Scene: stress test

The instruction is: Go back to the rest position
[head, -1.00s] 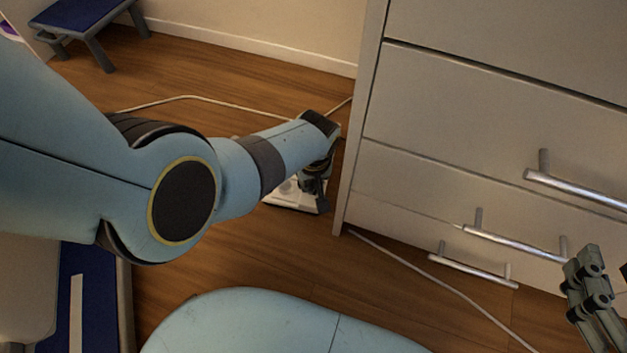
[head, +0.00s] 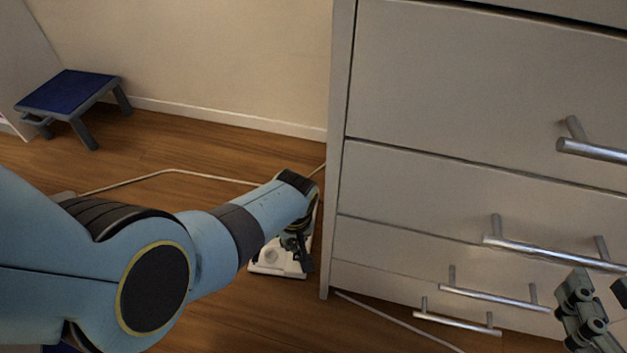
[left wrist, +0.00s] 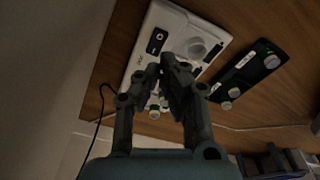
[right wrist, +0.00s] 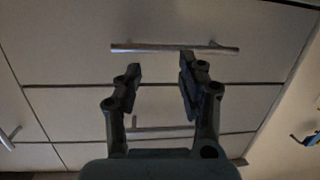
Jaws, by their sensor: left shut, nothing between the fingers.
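My left gripper (head: 300,248) is low beside the drawer cabinet, over a white device (head: 277,266) on the floor. In the left wrist view its fingers (left wrist: 167,66) are together with nothing between them, in front of the white device (left wrist: 196,35), which has a round knob and black parts. I cannot tell whether they touch it. My right gripper (head: 580,310) is at the lower right in the head view, in front of the cabinet drawers. In the right wrist view its fingers (right wrist: 160,76) are apart and empty, pointing at a drawer handle (right wrist: 175,48).
The light drawer cabinet (head: 440,85) with metal handles fills the right side. A black box with round knobs (left wrist: 248,72) lies beside the white device. A blue-topped stool (head: 65,92) stands at the back left. A thin cable (head: 170,171) crosses the wood floor.

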